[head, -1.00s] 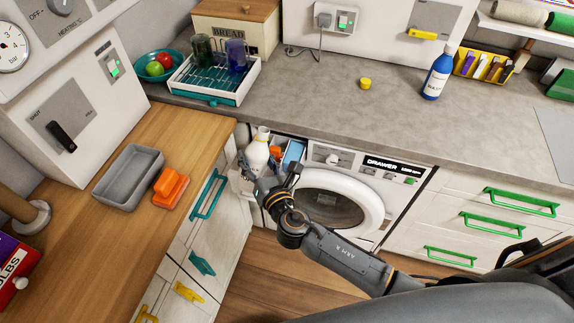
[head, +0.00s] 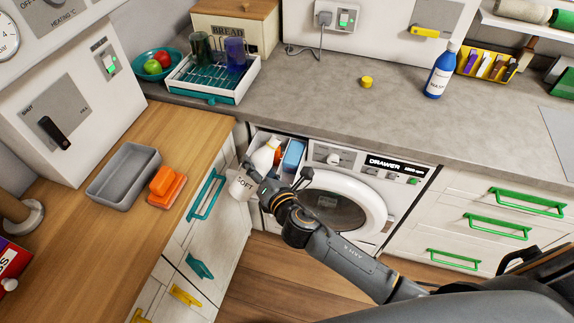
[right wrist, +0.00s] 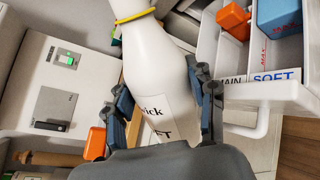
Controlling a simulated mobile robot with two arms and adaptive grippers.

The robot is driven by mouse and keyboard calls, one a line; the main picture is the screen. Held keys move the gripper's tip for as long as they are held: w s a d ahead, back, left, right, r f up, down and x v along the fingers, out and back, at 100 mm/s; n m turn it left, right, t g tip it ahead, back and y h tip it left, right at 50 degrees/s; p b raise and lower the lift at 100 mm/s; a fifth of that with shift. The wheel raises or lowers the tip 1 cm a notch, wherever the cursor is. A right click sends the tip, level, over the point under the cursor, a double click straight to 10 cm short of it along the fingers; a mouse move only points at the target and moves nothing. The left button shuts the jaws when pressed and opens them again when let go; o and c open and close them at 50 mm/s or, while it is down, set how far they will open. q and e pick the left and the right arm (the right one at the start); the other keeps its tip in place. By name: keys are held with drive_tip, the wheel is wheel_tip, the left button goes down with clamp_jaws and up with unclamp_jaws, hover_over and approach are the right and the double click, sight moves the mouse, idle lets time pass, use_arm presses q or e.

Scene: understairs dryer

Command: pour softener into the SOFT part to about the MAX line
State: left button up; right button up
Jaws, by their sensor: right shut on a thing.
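My right gripper (head: 258,177) is shut on the white softener bottle (head: 264,157), around its labelled body. In the right wrist view the gripper (right wrist: 163,100) has a finger on each side of the bottle (right wrist: 155,60), which has a yellow ring at its neck. The bottle is tilted, its neck towards the open washer drawer (head: 256,139). The drawer (right wrist: 207,50) shows MAIN and SOFT labels (right wrist: 275,77) and red MAX marks. An orange piece (right wrist: 233,20) and a blue piece (right wrist: 280,18) sit in it. The bottle's mouth and any liquid are hidden. My left gripper is out of view.
A yellow cap (head: 366,82) and a blue bottle (head: 439,70) stand on the grey counter (head: 330,110), whose edge overhangs the drawer. A cabinet with a teal handle (head: 207,195) is close left of the gripper. The washer door (head: 335,203) is shut.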

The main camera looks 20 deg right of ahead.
drive_tip(key=shift+s+a+f+m+y+b, duration=0.1)
drive_tip(key=shift+a+f+m+y+b, duration=0.25)
drive_tip(key=shift+m, duration=0.35)
idle(1.5)
drive_tip(key=shift+a+r+m+g+p, duration=0.2)
drive_tip(key=shift+r+m+g+p, duration=0.2)
drive_tip(key=shift+r+m+p, duration=0.25)
idle(1.6)
drive_tip(key=shift+s+a+f+m+y, duration=0.15)
drive_tip(key=shift+m+y, duration=0.2)
drive_tip(key=shift+m, duration=0.4)
idle(1.6)
drive_tip(key=shift+d+m, duration=0.25)
drive_tip(key=shift+m, duration=0.05)
idle(0.9)
